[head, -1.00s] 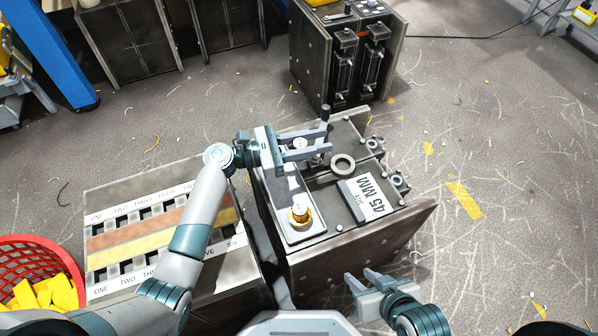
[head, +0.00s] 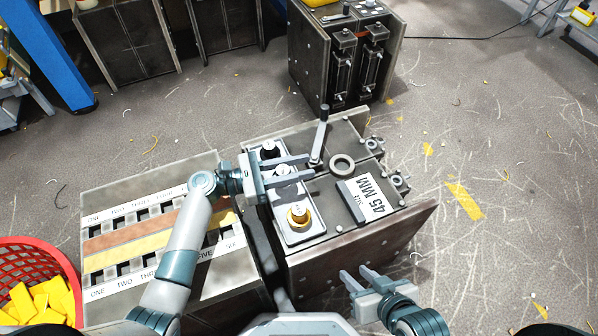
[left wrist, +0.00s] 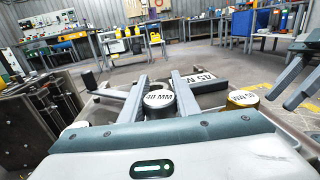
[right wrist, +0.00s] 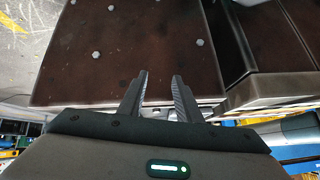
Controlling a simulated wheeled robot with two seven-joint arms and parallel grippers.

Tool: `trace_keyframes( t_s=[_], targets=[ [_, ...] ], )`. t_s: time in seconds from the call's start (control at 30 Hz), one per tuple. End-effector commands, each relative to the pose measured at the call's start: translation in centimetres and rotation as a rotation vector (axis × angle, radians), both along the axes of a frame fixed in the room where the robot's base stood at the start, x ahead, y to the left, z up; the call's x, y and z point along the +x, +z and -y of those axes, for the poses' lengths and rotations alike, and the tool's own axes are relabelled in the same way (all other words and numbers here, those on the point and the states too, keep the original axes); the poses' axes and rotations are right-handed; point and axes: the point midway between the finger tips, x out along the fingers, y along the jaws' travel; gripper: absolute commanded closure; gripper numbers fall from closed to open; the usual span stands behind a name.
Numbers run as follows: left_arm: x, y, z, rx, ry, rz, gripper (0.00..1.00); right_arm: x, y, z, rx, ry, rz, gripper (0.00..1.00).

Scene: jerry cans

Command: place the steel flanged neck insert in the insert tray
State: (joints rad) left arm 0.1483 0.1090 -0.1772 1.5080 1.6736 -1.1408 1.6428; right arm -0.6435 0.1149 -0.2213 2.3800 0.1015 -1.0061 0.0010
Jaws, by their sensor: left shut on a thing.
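My left gripper (head: 312,166) is shut on the steel flanged neck insert (head: 282,170), a grey round piece. In the left wrist view its top (left wrist: 159,98) reads 40 MM between the fingers. It is over the middle of the pale insert tray (head: 300,237); I cannot tell whether it touches the tray. A brass insert (head: 299,214) stands in the tray's near end, and a dark insert with a pale top (head: 268,147) is at its far end. My right gripper (head: 358,281) is open and empty beside the near right side of the steel housing; it also shows in the right wrist view (right wrist: 160,95).
A round neck ring (head: 342,165) and a 45 MM size sign (head: 367,199) are right of the tray. A numbered rack (head: 110,213) and a red basket (head: 62,262) stand left.

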Motion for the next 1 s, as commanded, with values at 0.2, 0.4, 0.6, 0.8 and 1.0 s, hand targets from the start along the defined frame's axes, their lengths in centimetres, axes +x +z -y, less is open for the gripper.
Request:
trace_keyframes(
  t_s=[0.2, 0.4, 0.6, 0.8, 1.0],
  targets=[
    [0.0, -2.0, 0.0, -0.001, 0.0, 0.0, 0.98, 0.6, 0.7, -1.0, 0.031, 0.007, 0.064, 0.69],
    [0.0, -2.0, 0.0, -0.001, 0.0, 0.001, 0.98, 0.7, 0.8, -1.0, 0.032, 0.005, 0.064, 0.69],
    [0.0, -2.2, 0.0, -0.001, 0.0, 0.0, 0.98, 0.8, 0.9, -1.0, 0.034, 0.004, 0.075, 0.69],
    [0.0, -2.3, 0.0, 0.0, 0.0, 0.0, 0.53, 0.9, 1.0, -1.1, 0.036, 0.006, 0.082, 0.69],
    [0.0, -2.3, 0.0, 0.0, 0.0, 0.0, 0.53, 0.9, 1.0, -1.1, 0.035, 0.006, 0.081, 0.69]
  ],
)
